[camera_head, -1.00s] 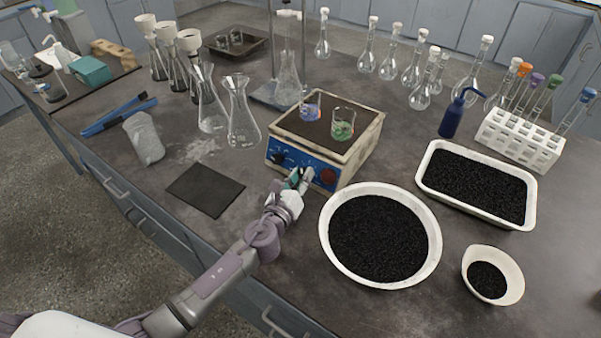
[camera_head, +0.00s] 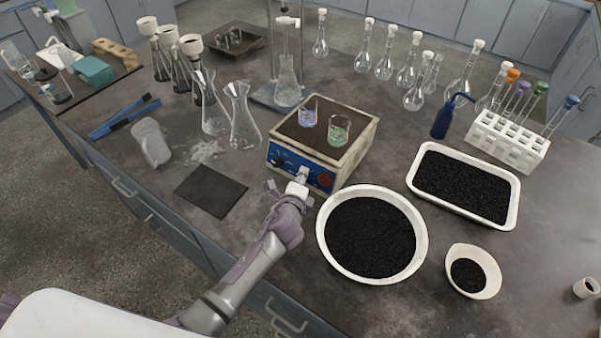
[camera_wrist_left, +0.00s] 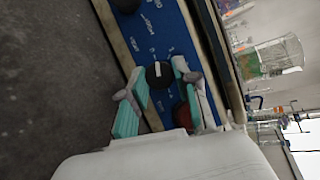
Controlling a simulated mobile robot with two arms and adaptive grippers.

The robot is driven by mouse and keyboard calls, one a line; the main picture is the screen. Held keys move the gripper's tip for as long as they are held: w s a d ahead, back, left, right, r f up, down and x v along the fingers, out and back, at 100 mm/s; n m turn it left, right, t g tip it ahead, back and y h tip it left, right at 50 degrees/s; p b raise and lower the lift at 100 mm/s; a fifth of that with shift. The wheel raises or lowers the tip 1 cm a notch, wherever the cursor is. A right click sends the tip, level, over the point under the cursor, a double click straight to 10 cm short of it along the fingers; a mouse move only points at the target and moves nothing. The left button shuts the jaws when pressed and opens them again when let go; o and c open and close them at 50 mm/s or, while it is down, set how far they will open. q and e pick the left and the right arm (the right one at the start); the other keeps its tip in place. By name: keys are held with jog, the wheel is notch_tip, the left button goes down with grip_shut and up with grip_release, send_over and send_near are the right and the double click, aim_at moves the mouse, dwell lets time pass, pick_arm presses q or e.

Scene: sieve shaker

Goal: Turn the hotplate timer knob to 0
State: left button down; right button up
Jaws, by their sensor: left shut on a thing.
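The hotplate (camera_head: 351,160) stands near the front of the bench, with a blue front panel. One black knob (camera_head: 279,161) shows at the panel's left, and a red round part (camera_head: 325,180) at its right. My left gripper (camera_head: 302,175) is at the panel between them. In the left wrist view, its teal-padded fingers (camera_wrist_left: 162,82) are shut on a black knob (camera_wrist_left: 158,74) with a light pointer mark. The red part (camera_wrist_left: 182,116) is beside it. The panel's lettering is too small to read. My right gripper is not in view.
Two beakers (camera_head: 339,131) stand on the hotplate top. A white round bowl (camera_head: 322,235) of black grains is close right of my left gripper. A dark mat (camera_head: 211,192) and glass flasks (camera_head: 242,125) are to the left.

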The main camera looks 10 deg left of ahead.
pick_arm(q)
jog(key=shift+r+n+g+p, duration=0.15)
jog(key=shift+n+g+p, duration=0.35)
jog(key=shift+n+p, duration=0.6)
jog(key=shift+n, duration=0.5)
jog(key=shift+a, duration=0.1)
jog(key=c, duration=0.9)
grip_release()
jog(key=shift+o, duration=0.2)
